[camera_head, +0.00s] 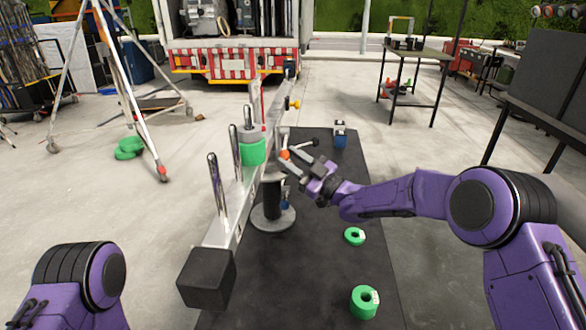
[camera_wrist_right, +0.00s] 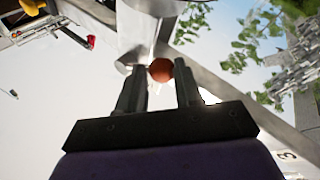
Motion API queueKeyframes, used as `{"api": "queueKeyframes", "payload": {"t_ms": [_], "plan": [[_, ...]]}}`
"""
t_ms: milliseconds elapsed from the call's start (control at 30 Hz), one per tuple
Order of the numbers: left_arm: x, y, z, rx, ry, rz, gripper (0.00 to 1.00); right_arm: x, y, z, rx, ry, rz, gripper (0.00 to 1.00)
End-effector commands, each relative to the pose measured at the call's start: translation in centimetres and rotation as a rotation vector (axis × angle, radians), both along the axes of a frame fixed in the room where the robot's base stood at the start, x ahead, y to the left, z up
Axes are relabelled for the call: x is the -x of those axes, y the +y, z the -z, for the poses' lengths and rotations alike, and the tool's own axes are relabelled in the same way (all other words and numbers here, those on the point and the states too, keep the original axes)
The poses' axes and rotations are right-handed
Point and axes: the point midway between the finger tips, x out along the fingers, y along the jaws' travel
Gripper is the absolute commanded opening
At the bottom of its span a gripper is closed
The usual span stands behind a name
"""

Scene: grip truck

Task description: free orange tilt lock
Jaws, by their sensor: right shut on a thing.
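The orange tilt lock (camera_head: 285,154) is a round orange knob beside the metal beam (camera_head: 231,222), near the top of the dark post (camera_head: 271,195). My right gripper (camera_head: 297,157) reaches it from the right. In the right wrist view the orange knob (camera_wrist_right: 161,70) sits between the tips of the right gripper's fingers (camera_wrist_right: 159,69), which are shut on it. The knob's lever is mostly hidden. My left gripper is out of view; only part of the left arm shows at the lower left.
The beam carries upright metal pins, a green ring weight (camera_head: 253,152) and a black end block (camera_head: 206,278). Green rings (camera_head: 365,301) lie on the dark mat (camera_head: 330,265). A tripod (camera_head: 124,85) stands at left, a truck (camera_head: 232,62) behind.

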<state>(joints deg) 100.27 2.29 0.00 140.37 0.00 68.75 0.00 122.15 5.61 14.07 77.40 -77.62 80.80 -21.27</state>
Motion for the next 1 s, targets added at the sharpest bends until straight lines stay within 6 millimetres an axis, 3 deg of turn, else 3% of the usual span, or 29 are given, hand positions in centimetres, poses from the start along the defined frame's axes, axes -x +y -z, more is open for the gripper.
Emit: {"api": "queueKeyframes", "payload": {"t_ms": [33, 333, 367, 433, 767, 1000], "plan": [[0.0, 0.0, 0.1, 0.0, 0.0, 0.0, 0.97, -0.2, -0.1, -0.7, -0.007, -0.014, 0.005, 0.0], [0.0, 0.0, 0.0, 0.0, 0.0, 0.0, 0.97, -0.2, -0.1, -0.9, -0.008, -0.016, 0.005, 0.0], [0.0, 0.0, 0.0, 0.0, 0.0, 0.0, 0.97, -0.2, -0.1, -0.9, -0.008, -0.016, 0.005, 0.38], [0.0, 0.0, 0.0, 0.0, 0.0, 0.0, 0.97, -0.2, -0.1, -0.9, -0.007, -0.016, 0.006, 0.6], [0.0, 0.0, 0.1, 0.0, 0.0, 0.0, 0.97, 0.0, -0.4, -0.3, -0.003, -0.009, 0.005, 0.62], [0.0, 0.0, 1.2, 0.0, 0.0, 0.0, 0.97, 2.8, -3.8, 1.5, -0.004, -0.007, 0.005, 0.62]]}}
